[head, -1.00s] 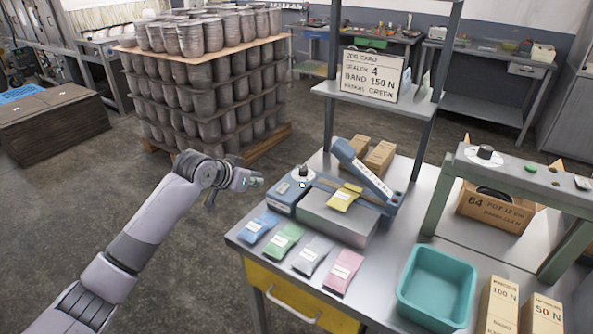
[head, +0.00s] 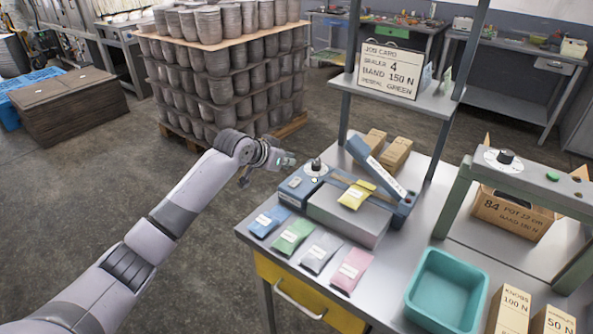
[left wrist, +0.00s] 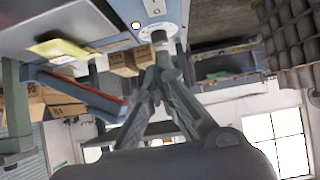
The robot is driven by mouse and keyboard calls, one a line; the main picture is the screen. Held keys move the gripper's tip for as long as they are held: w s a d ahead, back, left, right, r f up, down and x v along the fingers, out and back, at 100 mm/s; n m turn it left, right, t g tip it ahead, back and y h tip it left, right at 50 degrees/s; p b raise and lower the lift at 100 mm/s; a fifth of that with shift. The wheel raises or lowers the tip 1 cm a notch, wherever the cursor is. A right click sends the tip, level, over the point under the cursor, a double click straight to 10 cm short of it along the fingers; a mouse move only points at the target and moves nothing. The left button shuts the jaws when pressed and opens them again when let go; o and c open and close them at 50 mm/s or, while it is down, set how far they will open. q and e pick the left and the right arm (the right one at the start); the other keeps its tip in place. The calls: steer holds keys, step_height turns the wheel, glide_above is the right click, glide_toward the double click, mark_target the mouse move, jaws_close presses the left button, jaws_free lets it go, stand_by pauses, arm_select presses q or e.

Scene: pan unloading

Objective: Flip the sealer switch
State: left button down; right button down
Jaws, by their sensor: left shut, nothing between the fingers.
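The blue-grey sealer (head: 345,213) stands on the metal bench, its long arm (head: 377,168) raised and a yellow packet (head: 356,194) on it. A dark knob on a pale round dial (head: 317,168) sits at its back left corner. My left gripper (head: 290,161) is shut and empty, just left of the dial in the head view. In the left wrist view the fingertips (left wrist: 162,52) overlap the lower edge of the pale dial (left wrist: 160,18); I cannot tell whether they touch. A small lit lamp (left wrist: 136,25) shows beside the dial. My right gripper is out of view.
Blue, green, grey and pink packets (head: 320,252) lie along the bench front. A job card (head: 391,71) stands on the shelf above. A teal bin (head: 447,287) and small cartons (head: 396,153) are on the bench. Stacked pots (head: 225,85) stand behind my arm.

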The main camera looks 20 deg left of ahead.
mark_target(297, 182)
arm_select(q)
steer(key=x, duration=0.4)
steer(key=shift+r+p, duration=0.1)
steer(key=shift+p, duration=0.25)
steer(key=f, duration=0.1)
steer(key=f+p, duration=0.1)
steer(key=f, duration=0.1)
steer(key=shift+w+d+f, duration=0.15)
steer(key=shift+w+f, duration=0.05)
steer(key=shift+w, duration=0.15)
steer(key=shift+f, duration=0.55)
steer(key=shift+w+d+f+b, duration=0.1)
steer(key=shift+w+f+b, duration=0.1)
steer(key=shift+f+b, duration=0.4)
steer(key=shift+r, duration=0.3)
steer(key=shift+s, duration=0.1)
